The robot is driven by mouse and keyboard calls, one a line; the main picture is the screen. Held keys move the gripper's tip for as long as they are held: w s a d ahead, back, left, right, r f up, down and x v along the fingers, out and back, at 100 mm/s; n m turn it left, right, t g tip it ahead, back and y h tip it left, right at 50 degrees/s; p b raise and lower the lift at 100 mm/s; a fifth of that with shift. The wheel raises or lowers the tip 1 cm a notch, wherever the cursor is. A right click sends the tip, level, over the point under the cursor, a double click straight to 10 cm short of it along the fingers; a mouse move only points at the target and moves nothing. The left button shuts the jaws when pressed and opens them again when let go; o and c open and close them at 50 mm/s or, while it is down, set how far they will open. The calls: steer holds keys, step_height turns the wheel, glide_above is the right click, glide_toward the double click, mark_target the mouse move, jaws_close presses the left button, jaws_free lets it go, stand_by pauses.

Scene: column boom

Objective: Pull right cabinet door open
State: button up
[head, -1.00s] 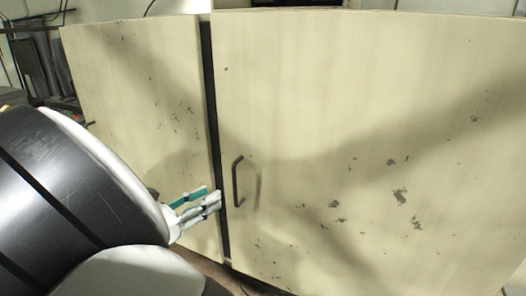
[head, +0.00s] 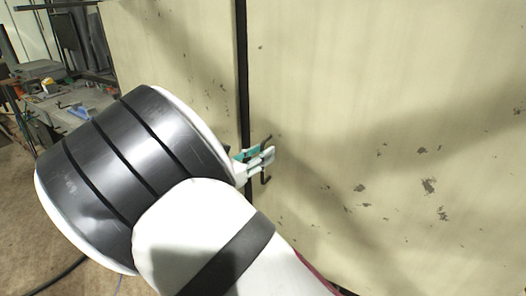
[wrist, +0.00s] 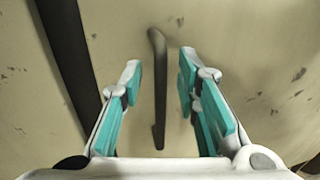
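The right cabinet door (head: 400,90) is a cream panel with chipped paint, and a dark gap runs along its left edge. Its dark bar handle (head: 267,141) stands near that edge, partly hidden behind my gripper (head: 262,157) in the head view. In the wrist view, my gripper (wrist: 160,75) is open, with teal-padded fingers on either side of the handle (wrist: 158,90). The handle shows between the fingers, and neither finger visibly touches it. The door looks shut, about level with the left door (head: 170,50).
A cluttered workbench (head: 75,100) with tools stands at the left, beyond the cabinet. Bare floor (head: 30,210) shows at the lower left, with a dark cable on it. The door face right of the handle is clear.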

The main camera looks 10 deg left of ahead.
steer(key=shift+w+d, duration=0.3)
steer(key=shift+w, duration=0.15)
jaws_close()
